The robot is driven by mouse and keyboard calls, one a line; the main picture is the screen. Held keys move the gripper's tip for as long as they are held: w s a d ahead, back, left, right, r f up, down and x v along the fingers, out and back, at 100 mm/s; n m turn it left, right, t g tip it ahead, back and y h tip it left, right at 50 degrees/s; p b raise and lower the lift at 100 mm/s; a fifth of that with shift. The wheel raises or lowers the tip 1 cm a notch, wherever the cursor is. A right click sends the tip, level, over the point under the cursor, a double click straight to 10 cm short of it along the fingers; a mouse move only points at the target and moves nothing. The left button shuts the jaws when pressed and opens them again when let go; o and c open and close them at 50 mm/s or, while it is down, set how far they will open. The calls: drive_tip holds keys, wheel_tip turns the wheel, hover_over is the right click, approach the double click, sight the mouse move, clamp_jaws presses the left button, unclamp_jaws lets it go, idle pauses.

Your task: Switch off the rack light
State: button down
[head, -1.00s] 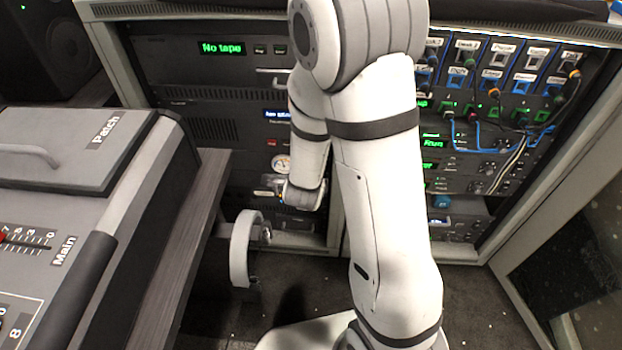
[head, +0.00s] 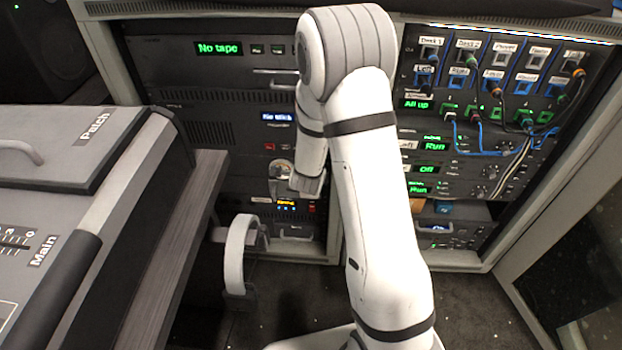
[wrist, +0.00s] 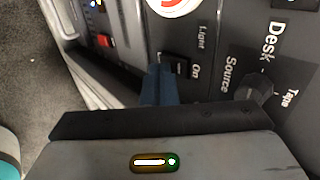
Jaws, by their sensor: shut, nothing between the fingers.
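In the wrist view a small black switch (wrist: 175,66) sits on the dark rack panel, beside the words "Light" and "On". My gripper (wrist: 160,72) is shut, with its blue fingers close together and their tips at the switch's near edge. I cannot tell whether they touch it. A bright light strip (head: 510,31) shows along the top of the right rack.
A red button (wrist: 104,41) and a Desk/Tape source knob (wrist: 257,88) are near my fingers. Patch cables (head: 483,152) hang on the right rack. A console (head: 75,205) stands left, with a pale curved handle (head: 238,255) beside the desk. Dark floor lies between.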

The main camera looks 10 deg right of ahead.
drive_tip(key=shift+w+b, duration=0.1)
drive_tip(key=shift+b, duration=0.4)
drive_tip(key=shift+r+p, duration=0.45)
drive_tip(key=shift+r, duration=0.4)
